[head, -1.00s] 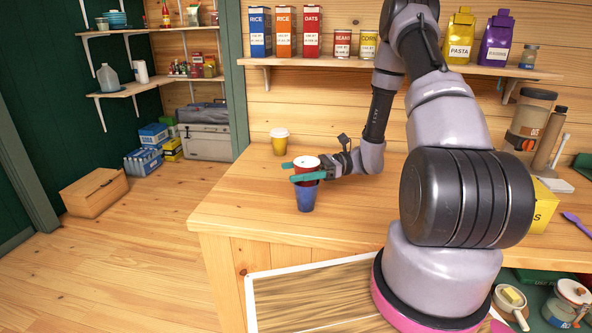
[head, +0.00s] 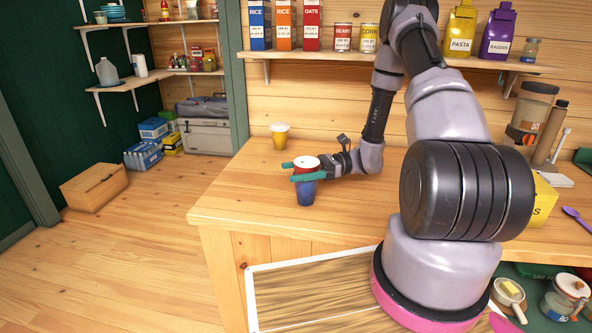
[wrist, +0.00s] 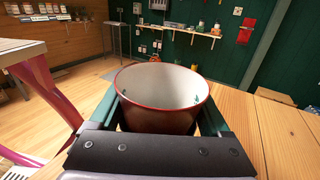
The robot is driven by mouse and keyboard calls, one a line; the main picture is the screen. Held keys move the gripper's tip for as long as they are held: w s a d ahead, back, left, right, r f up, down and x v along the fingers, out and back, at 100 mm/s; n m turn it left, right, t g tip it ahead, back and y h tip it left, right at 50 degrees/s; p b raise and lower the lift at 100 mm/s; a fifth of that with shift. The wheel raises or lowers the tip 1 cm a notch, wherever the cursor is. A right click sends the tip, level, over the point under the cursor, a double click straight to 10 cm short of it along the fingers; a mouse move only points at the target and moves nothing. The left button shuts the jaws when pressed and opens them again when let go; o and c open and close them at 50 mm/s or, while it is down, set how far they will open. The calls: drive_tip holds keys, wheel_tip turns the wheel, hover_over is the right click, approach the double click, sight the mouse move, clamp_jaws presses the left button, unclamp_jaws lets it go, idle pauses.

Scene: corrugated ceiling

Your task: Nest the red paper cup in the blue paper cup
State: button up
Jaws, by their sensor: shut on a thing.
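The blue paper cup (head: 305,193) stands upright on the wooden counter near its left end. The red paper cup (head: 306,163), white inside, is upright directly above the blue cup, and its lower part is hidden by the gripper and the blue cup's rim. My gripper (head: 304,171) has its green fingers closed around the red cup's sides. In the wrist view the red cup (wrist: 160,95) fills the space between the fingers, open mouth up. How deep the red cup sits in the blue one cannot be told exactly.
A wall shelf (head: 400,62) with boxes and cans runs above the back. The counter's left end is clear.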

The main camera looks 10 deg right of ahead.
drive_tip(key=shift+f, duration=0.2)
drive_tip(key=o, duration=1.1)
drive_tip(key=shift+o, duration=0.2)
drive_tip(key=shift+d, duration=0.1)
drive_tip(key=w+d, duration=0.1)
drive_tip(key=d, duration=0.9)
drive_tip(key=shift+d, duration=0.3)
